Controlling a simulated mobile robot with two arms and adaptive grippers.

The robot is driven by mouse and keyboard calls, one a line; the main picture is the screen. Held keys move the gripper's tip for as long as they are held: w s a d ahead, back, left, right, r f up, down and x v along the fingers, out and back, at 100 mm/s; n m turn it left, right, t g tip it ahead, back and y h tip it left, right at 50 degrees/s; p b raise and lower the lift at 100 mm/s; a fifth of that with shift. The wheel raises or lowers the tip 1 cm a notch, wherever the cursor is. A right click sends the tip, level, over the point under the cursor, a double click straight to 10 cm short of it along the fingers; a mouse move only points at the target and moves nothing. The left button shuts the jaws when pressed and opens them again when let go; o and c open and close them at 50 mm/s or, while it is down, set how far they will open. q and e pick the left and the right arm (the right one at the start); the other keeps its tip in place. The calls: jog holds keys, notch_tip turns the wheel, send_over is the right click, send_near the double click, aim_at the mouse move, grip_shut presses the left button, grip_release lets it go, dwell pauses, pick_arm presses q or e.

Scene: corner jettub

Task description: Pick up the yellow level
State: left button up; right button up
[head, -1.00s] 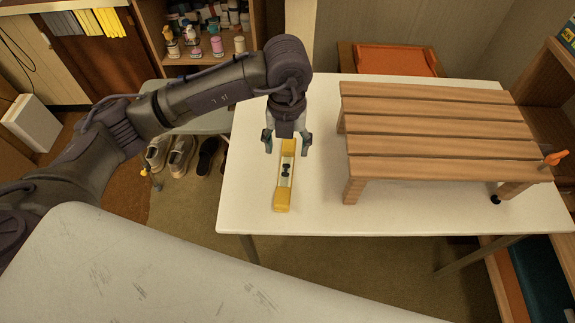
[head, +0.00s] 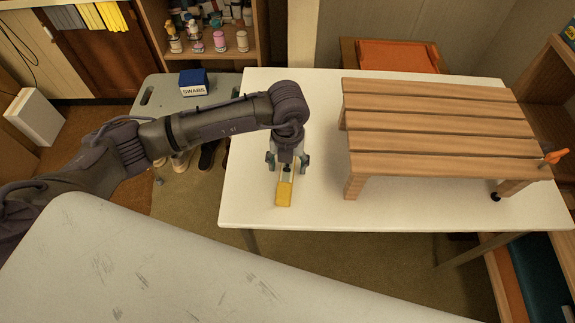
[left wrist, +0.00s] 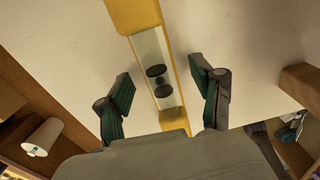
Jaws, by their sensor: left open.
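The yellow level (head: 284,194) lies on the white table near its left front edge. It has yellow ends and a clear middle with dark round parts, and its far part is hidden behind my gripper in the head view. My left gripper (head: 287,161) is open above the level. In the left wrist view the level (left wrist: 135,14) runs between the two spread fingers of the gripper (left wrist: 163,92), with gaps on both sides. The right gripper is not in view.
A slatted wooden rack (head: 440,130) stands on the white table (head: 330,212) to the right of the level. A blue and white swabs box (head: 194,84) is on a grey stool behind my arm.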

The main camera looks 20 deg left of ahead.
pick_arm(q)
grip_shut()
jog(key=shift+r, duration=0.1)
